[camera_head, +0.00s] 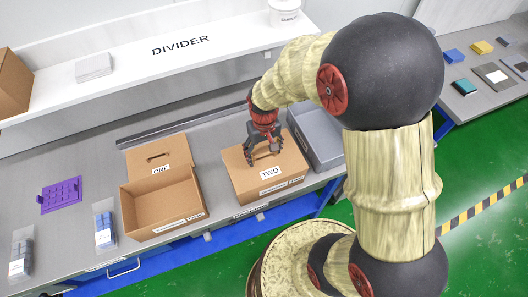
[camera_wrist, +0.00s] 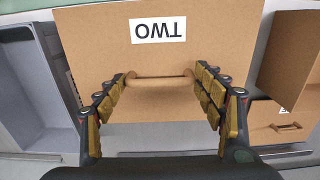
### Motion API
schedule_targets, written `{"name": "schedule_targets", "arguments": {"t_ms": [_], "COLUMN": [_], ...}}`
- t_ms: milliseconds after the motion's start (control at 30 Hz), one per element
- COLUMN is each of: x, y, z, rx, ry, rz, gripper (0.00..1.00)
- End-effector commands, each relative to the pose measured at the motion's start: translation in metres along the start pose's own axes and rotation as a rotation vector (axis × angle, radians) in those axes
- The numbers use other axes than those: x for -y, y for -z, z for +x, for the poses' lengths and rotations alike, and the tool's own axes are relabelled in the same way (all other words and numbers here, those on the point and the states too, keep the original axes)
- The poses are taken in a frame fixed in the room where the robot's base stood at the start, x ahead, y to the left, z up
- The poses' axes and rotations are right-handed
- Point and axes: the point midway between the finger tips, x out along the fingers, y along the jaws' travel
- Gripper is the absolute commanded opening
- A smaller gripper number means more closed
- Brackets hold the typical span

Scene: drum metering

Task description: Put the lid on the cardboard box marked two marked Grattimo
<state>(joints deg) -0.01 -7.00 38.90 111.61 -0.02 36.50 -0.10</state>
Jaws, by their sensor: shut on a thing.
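The brown cardboard lid marked TWO (camera_head: 249,172) covers the top of a cardboard box (camera_head: 274,194) near the table's front edge. I cannot tell whether it is fully seated. The box has a white label on its front, too small to read. My gripper (camera_head: 264,153) is above the lid, its fingers down at the lid's handle. The TWO label (camera_wrist: 157,29) appears upside down there, and the lid (camera_wrist: 95,40) fills the middle.
Left of it stands an open cardboard box (camera_head: 158,203) with the lid marked ONE (camera_head: 150,160) behind it. A grey bin (camera_head: 317,138) stands close on the right. A purple grid (camera_head: 61,195) and clear packs (camera_head: 105,228) lie farther left. The DIVIDER shelf (camera_head: 130,58) runs behind.

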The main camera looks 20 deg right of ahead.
Motion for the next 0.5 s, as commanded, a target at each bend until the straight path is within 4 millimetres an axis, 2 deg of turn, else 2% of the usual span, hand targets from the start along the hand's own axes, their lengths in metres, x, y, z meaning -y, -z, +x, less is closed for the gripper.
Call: {"name": "schedule_targets", "arguments": {"t_ms": [267, 300, 500], "x": [0.0000, 0.0000, 0.0000], "y": [0.0001, 0.0001, 0.0001], "z": [0.0000, -0.0001, -0.0001], "rx": [0.000, 0.000, 0.000], "ry": [0.000, 0.000, 0.000], "rz": [0.000, 0.000, 0.000], "gripper": [0.44, 0.71, 0.82]}}
